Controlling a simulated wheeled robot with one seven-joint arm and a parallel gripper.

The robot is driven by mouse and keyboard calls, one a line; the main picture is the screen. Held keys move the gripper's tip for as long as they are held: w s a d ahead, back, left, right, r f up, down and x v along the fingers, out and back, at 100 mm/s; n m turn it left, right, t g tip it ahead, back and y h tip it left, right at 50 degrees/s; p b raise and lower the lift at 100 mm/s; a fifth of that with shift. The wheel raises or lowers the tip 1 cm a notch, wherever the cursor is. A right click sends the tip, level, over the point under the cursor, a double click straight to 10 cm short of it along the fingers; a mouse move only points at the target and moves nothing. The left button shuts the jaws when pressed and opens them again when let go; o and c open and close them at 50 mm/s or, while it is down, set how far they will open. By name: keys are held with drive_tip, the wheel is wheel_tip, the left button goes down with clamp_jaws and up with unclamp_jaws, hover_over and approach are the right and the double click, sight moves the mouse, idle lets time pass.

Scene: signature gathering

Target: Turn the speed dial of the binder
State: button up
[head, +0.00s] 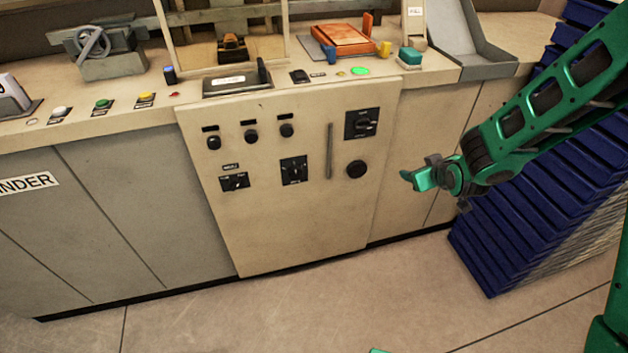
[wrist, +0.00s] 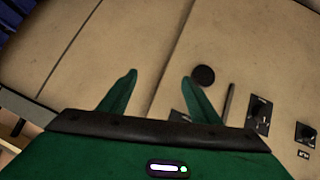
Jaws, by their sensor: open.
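The pale binder front panel (head: 300,235) carries several black dials and knobs. I cannot read which one is the speed dial. A square-plated rotary dial (head: 362,124) sits at the upper right, above a round black knob (head: 356,169). Another square-plated dial (head: 294,171) is in the middle, and a smaller one (head: 234,182) is at the lower left. My green gripper (head: 412,177) is open and empty, to the right of the panel. In the wrist view my open fingers (wrist: 158,84) point at the panel. The round knob (wrist: 204,75) shows near the right fingertip; one dial behind that finger is partly hidden.
A vertical slot-like handle (head: 329,151) separates the middle dial from the right ones. Blue stacked crates (head: 500,240) stand at the right beneath my arm. The countertop (head: 430,70) holds coloured buttons and an orange block. The floor in front is clear.

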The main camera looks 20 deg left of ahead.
drive_tip(key=a+f+n+y, duration=0.2)
drive_tip(key=a+f, duration=0.2)
drive_tip(key=a, duration=0.6)
drive_tip(key=t+y, duration=0.5)
drive_tip(key=y, duration=0.1)
approach(297, 175)
drive_tip(key=x, duration=0.8)
drive_tip(key=shift+c, duration=0.5)
drive_tip(key=c, duration=0.9)
